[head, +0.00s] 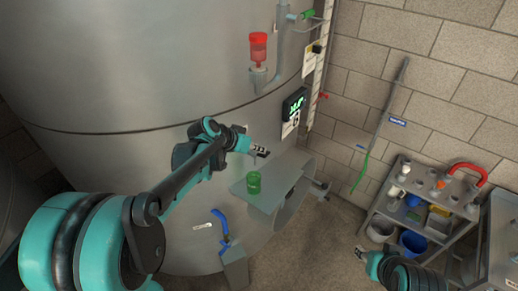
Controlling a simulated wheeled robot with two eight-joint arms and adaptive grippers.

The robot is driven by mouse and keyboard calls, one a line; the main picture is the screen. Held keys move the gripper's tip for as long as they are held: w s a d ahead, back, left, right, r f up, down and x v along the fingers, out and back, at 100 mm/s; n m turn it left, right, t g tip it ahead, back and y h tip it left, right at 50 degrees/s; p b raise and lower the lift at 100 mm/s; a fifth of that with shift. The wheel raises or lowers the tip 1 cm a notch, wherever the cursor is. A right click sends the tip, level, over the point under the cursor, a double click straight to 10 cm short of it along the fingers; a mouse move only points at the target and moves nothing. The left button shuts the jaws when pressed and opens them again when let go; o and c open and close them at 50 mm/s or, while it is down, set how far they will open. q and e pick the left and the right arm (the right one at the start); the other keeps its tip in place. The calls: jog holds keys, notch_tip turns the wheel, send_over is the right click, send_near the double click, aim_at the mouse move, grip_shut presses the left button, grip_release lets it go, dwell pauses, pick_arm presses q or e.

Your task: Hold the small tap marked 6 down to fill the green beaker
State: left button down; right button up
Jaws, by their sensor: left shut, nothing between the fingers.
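A green beaker (254,183) stands upright on a steel shelf (278,190) fixed to the big steel tank. My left gripper (264,153) is shut and empty, above and slightly right of the beaker, near the tank wall. A white label that seems to read 6 (291,125) is on the tank, right of and above this gripper. The small tap itself cannot be made out; my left gripper may cover it. The beaker's fill level cannot be told. My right gripper (360,253) is low at the right, far from the beaker, too small to tell its opening.
A dark display with green digits (294,104) sits above the label. A blue-handled valve (221,224) is low on the tank. A red-topped fitting (258,48) is higher up. A shelf rack (405,222) with bottles and buckets stands right. A squeegee (388,115) leans on the wall.

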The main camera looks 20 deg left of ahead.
pick_arm(q)
jog(key=f+m+y+b, duration=0.1)
jog(key=d+f+t+y+b, duration=0.1)
jog(key=y, duration=0.1)
jog(key=shift+s+d+f+m, duration=0.15)
jog(key=shift+s+d+m, duration=0.15)
jog(key=shift+s+m, duration=0.1)
jog(key=shift+w+a, duration=0.1)
jog(key=shift+r, duration=0.3)
dwell(6.2)
jog(key=shift+r+p, duration=0.45)
jog(key=shift+r, duration=0.3)
